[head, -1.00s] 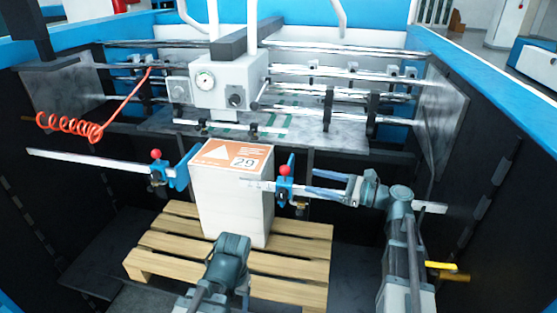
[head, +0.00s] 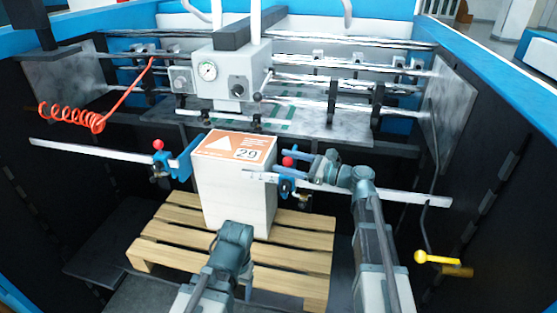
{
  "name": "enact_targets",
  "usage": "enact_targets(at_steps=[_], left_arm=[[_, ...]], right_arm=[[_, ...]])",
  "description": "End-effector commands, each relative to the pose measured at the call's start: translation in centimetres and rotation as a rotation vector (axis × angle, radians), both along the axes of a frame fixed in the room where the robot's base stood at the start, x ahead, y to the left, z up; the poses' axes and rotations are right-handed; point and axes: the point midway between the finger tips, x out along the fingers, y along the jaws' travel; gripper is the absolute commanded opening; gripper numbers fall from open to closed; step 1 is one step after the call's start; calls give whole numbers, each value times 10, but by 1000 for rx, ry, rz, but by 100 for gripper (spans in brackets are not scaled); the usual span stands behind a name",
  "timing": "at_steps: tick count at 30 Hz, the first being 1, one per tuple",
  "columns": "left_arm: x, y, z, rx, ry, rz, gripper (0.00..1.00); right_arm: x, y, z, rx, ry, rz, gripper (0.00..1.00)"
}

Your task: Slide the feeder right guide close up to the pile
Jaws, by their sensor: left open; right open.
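The pile (head: 238,205) is a tall white stack with an orange and white top sheet marked 29, upright on a wooden pallet. The right guide (head: 285,186) is a blue piece with a red knob on a metal bar, just right of the pile; any small gap is hard to judge. My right gripper (head: 305,170) is open right beside the guide, its fingers pointing left and partly covering the guide's blue plate. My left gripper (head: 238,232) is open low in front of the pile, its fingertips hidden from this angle.
The left guide (head: 180,165) with its red knob stands at the pile's left side on another bar (head: 90,151). The feeder head (head: 228,75) with a gauge is behind the pile. A yellow handle (head: 440,260) is at the right; a red coiled hose (head: 70,117) hangs at the left.

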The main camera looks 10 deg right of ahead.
Motion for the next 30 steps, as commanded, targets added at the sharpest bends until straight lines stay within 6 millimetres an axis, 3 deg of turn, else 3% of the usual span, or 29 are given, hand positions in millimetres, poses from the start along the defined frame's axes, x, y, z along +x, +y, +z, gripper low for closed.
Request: enact_targets(at_steps=[6,18,30], left_arm=[[0,0,0,0,0,0,71],[0,0,0,0,0,0,71],[0,0,0,0,0,0,71]], right_arm=[[12,19,0,0,0,1,71],[14,23,0,0,0,0,71],[14,23,0,0,0,0,0]])
